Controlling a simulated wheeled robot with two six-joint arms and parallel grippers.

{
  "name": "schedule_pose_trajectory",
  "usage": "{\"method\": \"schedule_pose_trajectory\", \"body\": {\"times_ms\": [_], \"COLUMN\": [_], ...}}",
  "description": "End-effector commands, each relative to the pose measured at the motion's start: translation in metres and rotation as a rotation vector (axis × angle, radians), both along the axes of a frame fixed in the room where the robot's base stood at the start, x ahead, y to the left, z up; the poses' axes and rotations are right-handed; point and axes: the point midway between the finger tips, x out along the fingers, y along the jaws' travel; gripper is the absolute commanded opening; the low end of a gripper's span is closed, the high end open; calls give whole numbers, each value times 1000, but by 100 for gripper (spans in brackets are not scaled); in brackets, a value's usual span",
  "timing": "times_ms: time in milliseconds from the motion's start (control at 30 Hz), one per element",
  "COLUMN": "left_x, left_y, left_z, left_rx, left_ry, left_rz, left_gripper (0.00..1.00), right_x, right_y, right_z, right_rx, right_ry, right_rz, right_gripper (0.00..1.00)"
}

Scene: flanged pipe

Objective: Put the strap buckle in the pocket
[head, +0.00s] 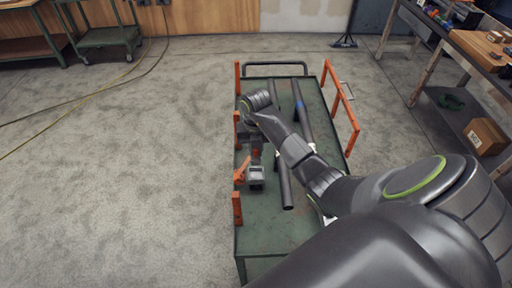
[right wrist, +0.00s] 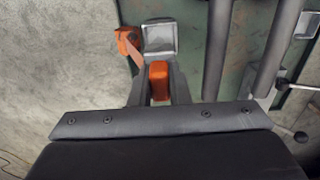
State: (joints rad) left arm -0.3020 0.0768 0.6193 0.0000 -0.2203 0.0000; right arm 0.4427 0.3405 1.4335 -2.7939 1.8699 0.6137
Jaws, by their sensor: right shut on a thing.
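My right gripper (head: 255,150) is over the left side of the green cart and points toward the near end. It is shut on a small orange block, which looks like the strap buckle (right wrist: 159,82), between its two dark fingers in the right wrist view. The pocket looks to be the grey square open-topped box (head: 256,175), just beyond the fingertips; it also shows in the right wrist view (right wrist: 159,39). An orange strap-like piece (head: 242,170) lies beside the pocket, at its left. Whether it joins the held block is unclear. My left gripper is out of view.
The green cart (head: 255,235) has orange posts (head: 237,209) along its left edge and an orange rail (head: 341,103) at right. Dark pipes (head: 284,180) lie lengthwise right of the pocket. A workbench (head: 478,50) stands far right. The floor at left is clear.

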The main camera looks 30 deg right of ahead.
Motion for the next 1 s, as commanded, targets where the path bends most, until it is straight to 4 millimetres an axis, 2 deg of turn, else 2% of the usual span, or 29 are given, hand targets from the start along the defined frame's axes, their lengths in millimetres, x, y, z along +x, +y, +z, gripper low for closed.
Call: {"method": "schedule_pose_trajectory", "body": {"times_ms": [33, 600, 800, 1000], "left_x": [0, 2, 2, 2], "left_y": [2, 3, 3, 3], "left_z": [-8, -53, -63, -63], "left_rx": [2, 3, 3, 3], "left_ry": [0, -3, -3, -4], "left_rz": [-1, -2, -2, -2], "left_gripper": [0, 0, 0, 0], "right_x": [0, 0, 0, 0], "right_y": [0, 0, 0, 0], "right_z": [-9, -66, -79, -80], "right_rx": [0, 1, 1, 1], "right_ry": [0, 1, -1, -1], "right_rz": [0, -1, -1, -1], "right_gripper": [0, 0, 0, 0]}}
